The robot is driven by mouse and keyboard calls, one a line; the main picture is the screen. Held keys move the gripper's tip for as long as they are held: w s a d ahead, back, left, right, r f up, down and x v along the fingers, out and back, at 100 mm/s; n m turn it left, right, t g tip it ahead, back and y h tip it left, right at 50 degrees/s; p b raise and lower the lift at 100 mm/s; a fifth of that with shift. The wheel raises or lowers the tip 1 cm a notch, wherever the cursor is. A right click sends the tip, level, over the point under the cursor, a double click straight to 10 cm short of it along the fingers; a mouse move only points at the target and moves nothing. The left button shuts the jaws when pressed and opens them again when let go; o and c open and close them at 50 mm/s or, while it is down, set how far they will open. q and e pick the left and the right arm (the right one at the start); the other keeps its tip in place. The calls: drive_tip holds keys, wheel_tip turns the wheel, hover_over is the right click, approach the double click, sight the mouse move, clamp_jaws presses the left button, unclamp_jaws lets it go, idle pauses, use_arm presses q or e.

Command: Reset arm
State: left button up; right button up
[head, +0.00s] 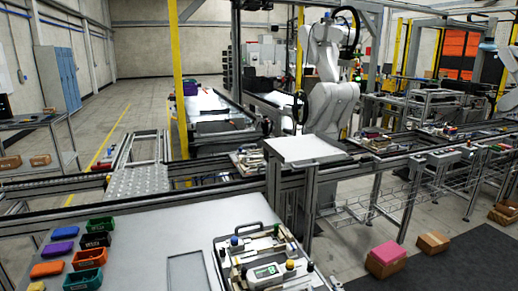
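Neither of my arms and neither of my grippers shows in the head view. A pallet fixture (232,272) with a black handle lies on the light worktable (140,250) at the bottom centre. It carries a white device (265,272) with a small green display, and several small parts with blue and yellow tops. The lower edge of the fixture is cut off by the frame.
Several coloured bins, among them an orange one (47,269) and a green one (101,224), stand at the table's left. A conveyor rail (190,190) runs behind the table. A white robot arm (332,100) stands beyond it. Boxes (386,254) lie on the floor at right.

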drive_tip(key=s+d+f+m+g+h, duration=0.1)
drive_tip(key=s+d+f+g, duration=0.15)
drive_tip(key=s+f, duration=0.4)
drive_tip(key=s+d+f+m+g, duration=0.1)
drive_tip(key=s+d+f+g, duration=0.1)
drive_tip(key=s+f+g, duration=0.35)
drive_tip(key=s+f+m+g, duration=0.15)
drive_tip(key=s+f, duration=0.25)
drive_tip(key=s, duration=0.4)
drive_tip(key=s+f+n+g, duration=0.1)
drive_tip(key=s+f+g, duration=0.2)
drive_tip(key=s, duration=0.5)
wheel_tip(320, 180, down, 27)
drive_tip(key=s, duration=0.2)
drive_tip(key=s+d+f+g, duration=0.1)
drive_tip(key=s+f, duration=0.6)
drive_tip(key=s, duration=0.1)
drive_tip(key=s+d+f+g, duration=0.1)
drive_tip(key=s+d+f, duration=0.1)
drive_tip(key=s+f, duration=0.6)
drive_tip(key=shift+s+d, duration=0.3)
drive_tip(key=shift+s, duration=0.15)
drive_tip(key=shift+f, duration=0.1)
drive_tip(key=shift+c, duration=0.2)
